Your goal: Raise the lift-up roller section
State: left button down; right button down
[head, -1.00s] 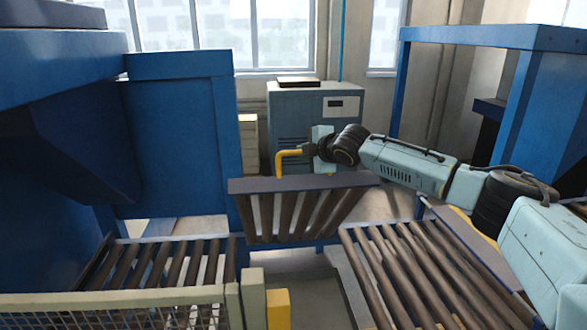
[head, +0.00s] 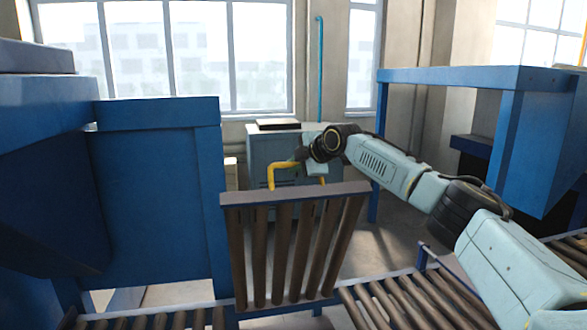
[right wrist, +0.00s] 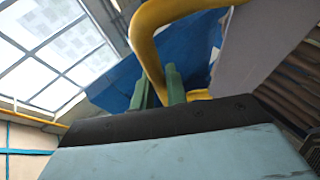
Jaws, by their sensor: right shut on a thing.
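The lift-up roller section (head: 295,193) is in the middle of the head view, between two fixed conveyor runs. It is tilted up steeply, with its blue-grey end beam on top and brown rollers hanging down to the conveyor level. A yellow bent handle (head: 271,178) stands on that end beam; it also shows large in the right wrist view (right wrist: 150,55). My right gripper (head: 300,156) is shut on the handle's upper bar. Its green fingers (right wrist: 160,86) show against the yellow tube in the right wrist view. My left gripper is not in view.
A blue machine housing (head: 150,200) stands close on the left. A fixed roller conveyor (head: 400,305) runs to the lower right, below my right arm. A blue frame (head: 450,76) stands at right. A grey-blue cabinet (head: 262,150) stands behind the section.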

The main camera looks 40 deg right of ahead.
jog(key=shift+f, duration=0.25)
jog(key=c, duration=1.6)
grip_release()
jog(key=shift+o, duration=1)
jog(key=shift+w, duration=0.1)
jog(key=shift+r, duration=0.15)
jog(key=b+v, duration=0.3)
jog(key=v, duration=1)
jog(key=shift+b, duration=0.35)
